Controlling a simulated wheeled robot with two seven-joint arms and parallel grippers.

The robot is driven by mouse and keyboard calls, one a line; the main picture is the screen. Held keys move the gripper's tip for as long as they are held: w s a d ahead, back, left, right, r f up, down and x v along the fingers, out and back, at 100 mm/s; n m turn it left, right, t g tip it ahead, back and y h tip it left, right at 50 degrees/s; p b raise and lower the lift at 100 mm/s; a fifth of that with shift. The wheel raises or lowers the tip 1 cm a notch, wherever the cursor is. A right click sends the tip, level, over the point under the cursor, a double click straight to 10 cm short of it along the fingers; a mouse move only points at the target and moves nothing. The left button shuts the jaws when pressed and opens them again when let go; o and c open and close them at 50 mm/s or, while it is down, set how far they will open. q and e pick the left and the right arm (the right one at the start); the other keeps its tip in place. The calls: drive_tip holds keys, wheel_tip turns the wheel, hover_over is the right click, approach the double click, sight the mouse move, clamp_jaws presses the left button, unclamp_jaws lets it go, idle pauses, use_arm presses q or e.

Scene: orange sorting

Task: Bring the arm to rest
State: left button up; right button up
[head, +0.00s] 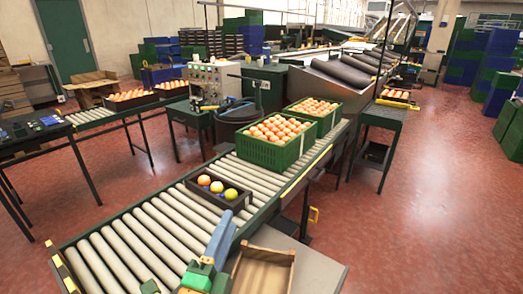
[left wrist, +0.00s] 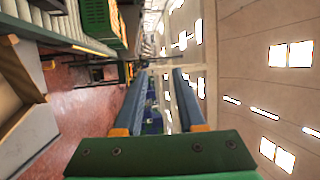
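My left gripper (head: 224,226) is at the bottom middle of the head view, above the near right edge of the roller conveyor (head: 150,228). It has a green body and blue fingers. In the left wrist view its two fingers (left wrist: 158,72) stand apart with nothing between them, so it is open and empty. It points level, with the hall and ceiling beyond it. My right gripper does not show.
A small dark crate (head: 241,205) with a few fruits sits on the rollers. Behind it are green crates (head: 262,154) full of oranges. A wooden box (head: 268,254) lies right of my left gripper, close by. Red floor (head: 430,220) at right is clear.

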use_arm(q)
drive_tip(key=s+a+f+n+g+y, duration=0.35)
drive_tip(key=a+f+n, duration=0.2)
drive_tip(key=f, duration=0.35)
drive_tip(key=s+a+f+n+g+y, duration=0.2)
drive_tip(key=s+a+f+n+g, duration=0.25)
drive_tip(key=f+n, duration=0.35)
drive_tip(key=s+a+f+n+g+p, duration=0.2)
drive_tip(key=s+f+g+p, duration=0.6)
drive_tip(key=s+f, duration=1.9)
drive_tip(key=shift+n+g, duration=1.15)
drive_tip(key=shift+g, duration=0.05)
